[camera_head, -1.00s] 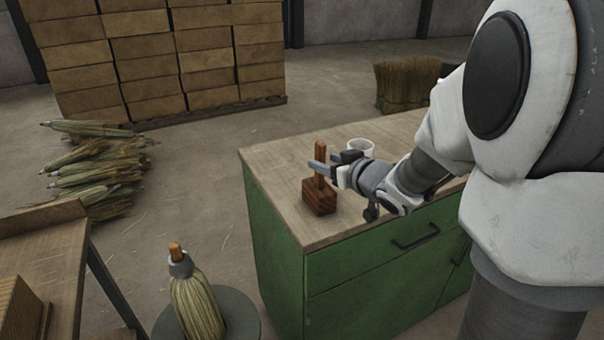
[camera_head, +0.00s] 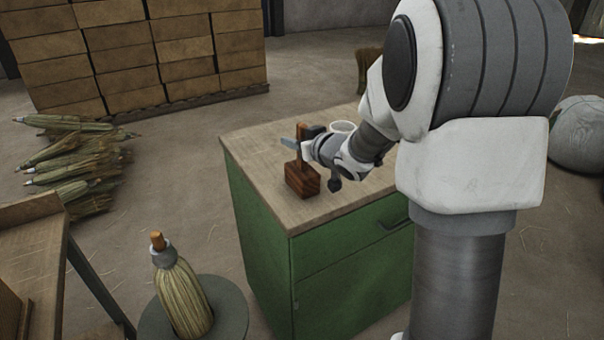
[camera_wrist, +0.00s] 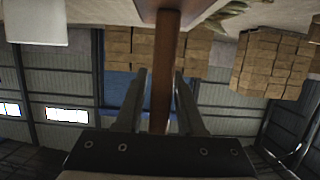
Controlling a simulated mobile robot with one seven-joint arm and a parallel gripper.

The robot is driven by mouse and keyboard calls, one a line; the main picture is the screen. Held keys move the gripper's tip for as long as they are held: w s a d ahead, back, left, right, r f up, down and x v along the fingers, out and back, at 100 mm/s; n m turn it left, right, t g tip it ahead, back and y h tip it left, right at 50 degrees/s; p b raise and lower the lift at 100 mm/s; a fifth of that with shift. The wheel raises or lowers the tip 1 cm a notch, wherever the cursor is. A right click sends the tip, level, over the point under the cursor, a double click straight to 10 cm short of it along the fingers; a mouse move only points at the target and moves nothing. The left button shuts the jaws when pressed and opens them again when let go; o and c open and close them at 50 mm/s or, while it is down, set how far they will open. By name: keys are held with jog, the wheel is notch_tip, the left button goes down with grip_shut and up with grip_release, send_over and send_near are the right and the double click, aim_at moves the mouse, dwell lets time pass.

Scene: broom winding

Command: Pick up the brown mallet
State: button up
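The brown mallet (camera_head: 303,180) stands upright near the front left corner of the green cabinet's wooden top (camera_head: 255,153), block head down and handle up. My gripper (camera_head: 300,139) is level at the handle, above the head. In the wrist view, which looks upside down, the handle (camera_wrist: 163,75) runs between the two fingers of my gripper (camera_wrist: 160,82). Narrow gaps show on both sides of the handle, so the gripper is open around it.
A white cup (camera_head: 343,127) stands close behind my gripper. A broom (camera_head: 183,295) stands on a round grey base left of the cabinet (camera_head: 350,265). A wooden table (camera_head: 35,250), a broom pile (camera_head: 75,165) and stacked boxes (camera_head: 140,50) are farther left and back.

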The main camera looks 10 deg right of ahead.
grip_shut()
dwell(1.1)
